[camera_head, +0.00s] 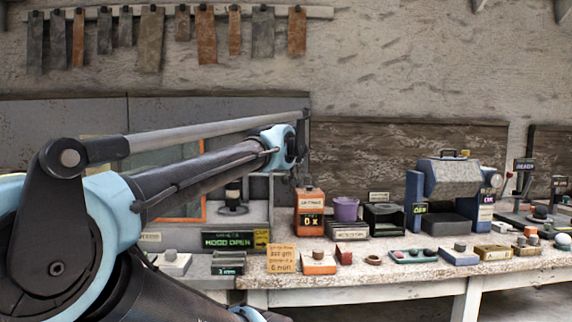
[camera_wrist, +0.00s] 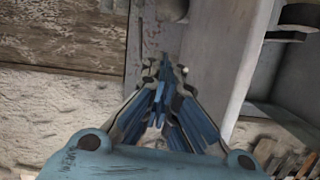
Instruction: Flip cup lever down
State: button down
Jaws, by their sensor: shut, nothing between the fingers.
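In the head view, a machine with a grey block (camera_head: 452,178) between two blue posts stands on the bench at right. Its left post carries a small lit label (camera_head: 420,209), too small to read surely. I cannot make out for certain which part is the cup lever. My gripper (camera_wrist: 166,85) shows in the wrist view with its blue-padded fingers together and nothing between them. It is in front of a grey upright panel (camera_wrist: 205,65). In the head view my arm reaches to the left part of the bench, and the gripper itself cannot be made out there.
A grey booth with a "HOOD OPEN" sign (camera_head: 228,240) stands at left, partly behind my arm.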

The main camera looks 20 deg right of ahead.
jog(key=s+a+f, duration=0.1)
jog(key=s+a, duration=0.1)
jog(key=s, duration=0.4)
jog(key=shift+a, duration=0.3)
